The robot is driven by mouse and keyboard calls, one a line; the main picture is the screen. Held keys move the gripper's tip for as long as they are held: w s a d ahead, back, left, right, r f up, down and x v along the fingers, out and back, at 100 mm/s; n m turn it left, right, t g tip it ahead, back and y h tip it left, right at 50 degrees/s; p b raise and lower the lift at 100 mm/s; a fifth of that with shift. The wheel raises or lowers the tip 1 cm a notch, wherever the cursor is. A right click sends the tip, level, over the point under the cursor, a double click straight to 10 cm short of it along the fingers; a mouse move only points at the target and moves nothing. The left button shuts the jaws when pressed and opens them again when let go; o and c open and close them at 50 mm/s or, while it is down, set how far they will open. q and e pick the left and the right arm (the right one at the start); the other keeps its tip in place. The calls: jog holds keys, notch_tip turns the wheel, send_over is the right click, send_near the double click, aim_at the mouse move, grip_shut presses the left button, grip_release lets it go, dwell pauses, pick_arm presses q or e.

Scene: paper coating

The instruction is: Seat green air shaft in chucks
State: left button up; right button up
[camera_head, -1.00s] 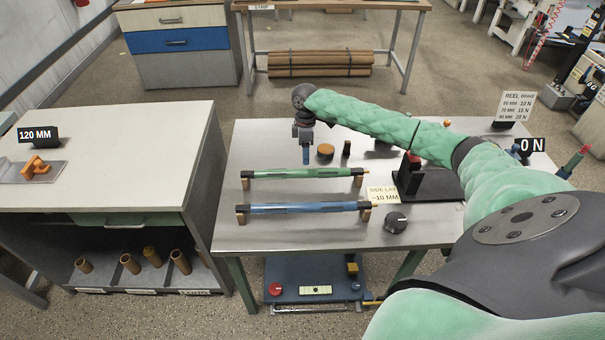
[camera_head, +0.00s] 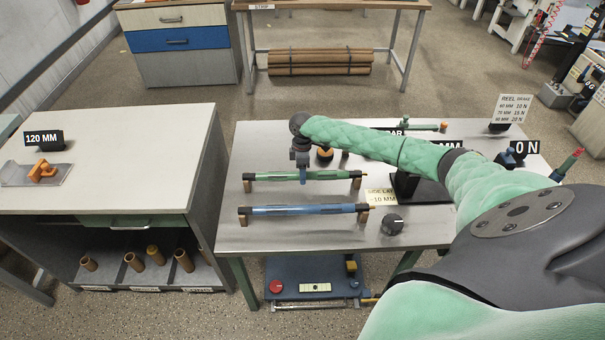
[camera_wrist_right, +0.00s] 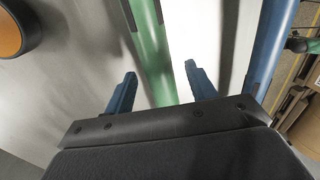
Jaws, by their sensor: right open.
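The green air shaft (camera_head: 325,175) lies across two small brown rests on the metal table, behind the blue air shaft (camera_head: 290,210). My right gripper (camera_head: 303,177) is over the left half of the green shaft, fingers pointing down. In the right wrist view, the open blue fingers (camera_wrist_right: 161,88) stand apart on either side of the green shaft (camera_wrist_right: 152,50); I cannot tell whether they touch it. The blue shaft (camera_wrist_right: 273,45) is to the right there. My left gripper is not in view. I cannot make out the chucks clearly; my right arm covers part of the table.
A black knob (camera_head: 392,224) and a yellow side lay card (camera_head: 380,197) are near the front right. An orange-topped round object (camera_head: 324,155) sits behind the green shaft. A side bench (camera_head: 120,185) at left holds several brown cores below. The table's front left is clear.

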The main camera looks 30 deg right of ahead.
jog(key=shift+f, duration=0.15)
grip_shut()
jog(key=shift+w+r, duration=0.1)
jog(key=shift+r, duration=0.1)
